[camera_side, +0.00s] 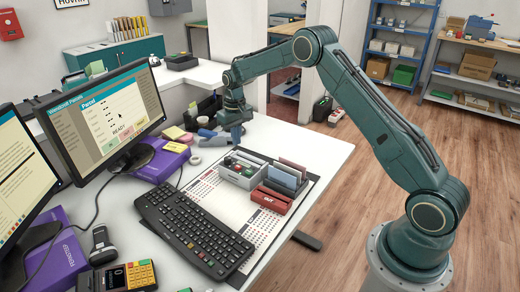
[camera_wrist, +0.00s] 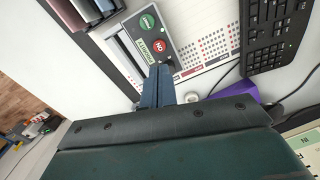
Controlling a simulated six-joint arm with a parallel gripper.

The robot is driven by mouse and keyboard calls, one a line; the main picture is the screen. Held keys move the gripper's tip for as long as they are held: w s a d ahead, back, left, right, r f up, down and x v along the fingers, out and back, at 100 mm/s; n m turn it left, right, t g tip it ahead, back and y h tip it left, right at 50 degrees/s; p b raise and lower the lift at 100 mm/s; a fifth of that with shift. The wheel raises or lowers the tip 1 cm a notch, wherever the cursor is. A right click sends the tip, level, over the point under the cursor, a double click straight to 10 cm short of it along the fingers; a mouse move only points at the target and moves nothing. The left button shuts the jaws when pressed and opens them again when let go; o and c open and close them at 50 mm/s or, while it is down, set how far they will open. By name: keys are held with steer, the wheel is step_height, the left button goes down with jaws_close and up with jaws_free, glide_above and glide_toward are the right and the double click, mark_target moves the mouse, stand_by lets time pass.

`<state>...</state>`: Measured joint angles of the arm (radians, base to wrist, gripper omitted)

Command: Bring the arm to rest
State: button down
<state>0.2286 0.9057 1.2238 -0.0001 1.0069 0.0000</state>
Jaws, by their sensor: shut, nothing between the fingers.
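My gripper (camera_side: 236,142) hangs at the end of my green arm over the white counter in the side view, pointing down. It is shut and empty. The same grey box (camera_side: 239,178) stands below and in front of the gripper in the side view. The gripper looks apart from it, above the counter; its exact height is hard to tell.
A red OUT tray (camera_side: 270,200) and a slotted holder (camera_side: 285,178) stand right of the box. A black keyboard (camera_side: 193,230) lies in front. A monitor (camera_side: 108,116) reads READY at left. Rolls, sticky notes and a purple box (camera_side: 160,160) lie left of the gripper.

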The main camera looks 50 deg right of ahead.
steer(key=s+a+r+t, duration=0.1)
steer(key=s+a+r, duration=0.2)
steer(key=s+r, duration=0.3)
steer(key=s+a+r+n+t, duration=0.1)
steer(key=s+a+r, duration=0.3)
steer(key=r, duration=0.5)
steer(key=s+a+r+t, duration=0.1)
steer(key=s+r, duration=0.5)
steer(key=r, duration=0.1)
steer(key=s+a+t, duration=0.1)
steer(key=s+a, duration=0.1)
steer(key=s, duration=0.9)
steer(key=s+a+n+t, duration=0.1)
steer(key=s+a, duration=0.2)
steer(key=s, duration=0.9)
steer(key=shift+s+a+n+t, duration=0.15)
steer(key=shift+s+n+t, duration=0.1)
steer(key=shift+n+t, duration=0.05)
